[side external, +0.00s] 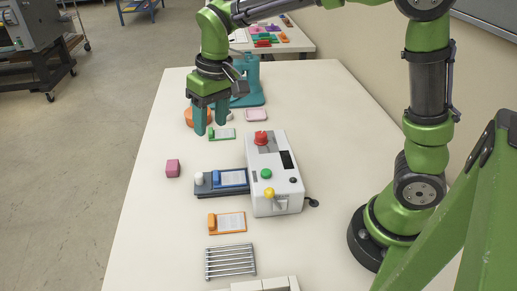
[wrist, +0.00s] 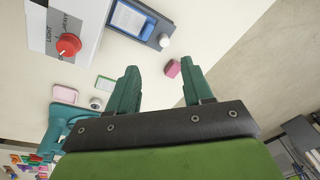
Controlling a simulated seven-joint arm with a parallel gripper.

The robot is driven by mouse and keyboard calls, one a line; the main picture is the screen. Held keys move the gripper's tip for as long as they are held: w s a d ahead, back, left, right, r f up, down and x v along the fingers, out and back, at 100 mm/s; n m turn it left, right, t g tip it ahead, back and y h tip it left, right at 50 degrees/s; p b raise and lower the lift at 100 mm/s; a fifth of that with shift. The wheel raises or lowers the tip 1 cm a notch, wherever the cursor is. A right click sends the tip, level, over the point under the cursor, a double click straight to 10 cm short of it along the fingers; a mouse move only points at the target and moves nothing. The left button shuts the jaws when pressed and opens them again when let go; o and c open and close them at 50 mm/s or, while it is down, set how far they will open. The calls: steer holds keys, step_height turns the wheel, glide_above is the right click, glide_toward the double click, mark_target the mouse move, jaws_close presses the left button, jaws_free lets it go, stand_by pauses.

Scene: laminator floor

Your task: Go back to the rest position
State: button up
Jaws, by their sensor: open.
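My gripper (side external: 210,126) is open and empty above the far part of the white table (side external: 145,225). In the side view its teal fingers hang down beside a green-framed card (side external: 222,134) and in front of an orange round object (side external: 190,117), which they partly hide. In the wrist view the two fingers (wrist: 158,92) are spread with nothing between them. I cannot tell the exact height of the fingertips above the table.
A white laminator (side external: 275,195) with a red knob stands mid-table, with a blue card (side external: 230,179) on its dark tray. A pink cube (side external: 172,168), an orange card (side external: 230,222), a wire rack (side external: 230,261) and a teal stand (side external: 250,85) are around. The left table edge is mostly clear.

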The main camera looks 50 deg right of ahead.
steer(key=s+d+r+m+t, duration=0.1)
steer(key=s+d+r+t, duration=0.1)
steer(key=s, duration=0.6)
steer(key=s+d+r+m+t, duration=0.2)
steer(key=s+d, duration=0.3)
steer(key=s, duration=0.3)
steer(key=shift+s+d+t+y, duration=0.35)
steer(key=shift+t+y, duration=0.05)
steer(key=shift+t, duration=0.5)
